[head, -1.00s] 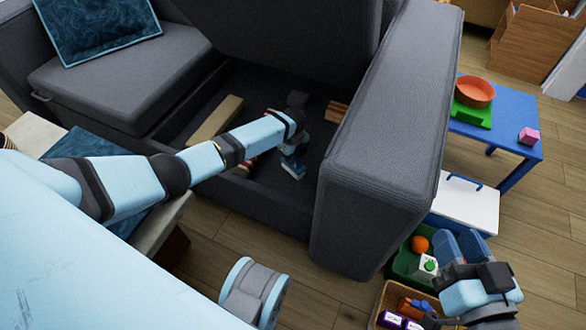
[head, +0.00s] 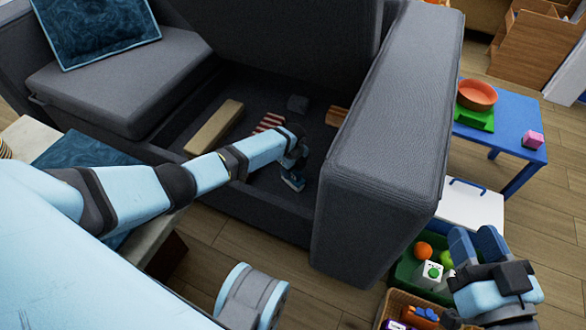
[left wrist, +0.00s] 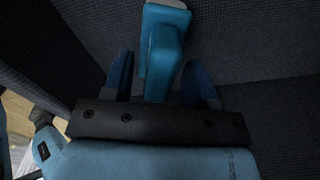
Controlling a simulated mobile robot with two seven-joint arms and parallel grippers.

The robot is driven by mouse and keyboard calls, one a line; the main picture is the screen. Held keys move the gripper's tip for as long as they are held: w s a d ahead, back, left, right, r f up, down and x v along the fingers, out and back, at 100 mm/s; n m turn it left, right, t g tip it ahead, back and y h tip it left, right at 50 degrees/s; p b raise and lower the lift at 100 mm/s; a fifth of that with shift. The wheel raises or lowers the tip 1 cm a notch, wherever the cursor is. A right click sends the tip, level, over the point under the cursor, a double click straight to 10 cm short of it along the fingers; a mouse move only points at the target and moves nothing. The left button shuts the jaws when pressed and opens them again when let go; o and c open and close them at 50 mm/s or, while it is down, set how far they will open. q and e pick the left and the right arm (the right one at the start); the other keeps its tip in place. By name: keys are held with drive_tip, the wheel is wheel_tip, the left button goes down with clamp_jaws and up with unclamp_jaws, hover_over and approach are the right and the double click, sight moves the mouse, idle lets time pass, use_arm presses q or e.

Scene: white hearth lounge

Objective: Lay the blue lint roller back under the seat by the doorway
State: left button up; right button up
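The couch seat by the armrest is lifted, and the dark storage bin (head: 262,212) under it is open. My left arm reaches over the front wall into it. My left gripper (head: 292,176) is low inside the bin near its right end. In the left wrist view the blue lint roller (left wrist: 161,55) lies between the two dark blue fingers, with narrow gaps on both sides. The fingers look open around it.
The bin also holds a tan block (head: 214,126), a striped item (head: 270,122), a dark grey box (head: 297,103) and a brown wooden piece (head: 336,116). The armrest (head: 385,150) rises at the right.

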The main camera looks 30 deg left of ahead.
use_arm(q)
drive_tip(key=shift+r, duration=0.25)
wheel_tip(320, 180, up, 8)
drive_tip(key=p, duration=0.4)
drive_tip(key=shift+p, duration=0.35)
wheel_tip(320, 180, up, 4)
drive_tip(key=shift+f+p, duration=0.1)
drive_tip(key=shift+p, duration=0.6)
use_arm(e)
drive_tip(key=r, duration=0.1)
drive_tip(key=s+r+m, duration=0.1)
drive_tip(key=r, duration=0.1)
drive_tip(key=r+m+t, duration=0.1)
drive_tip(key=shift+s+a+r, duration=0.2)
drive_tip(key=shift+a, duration=0.1)
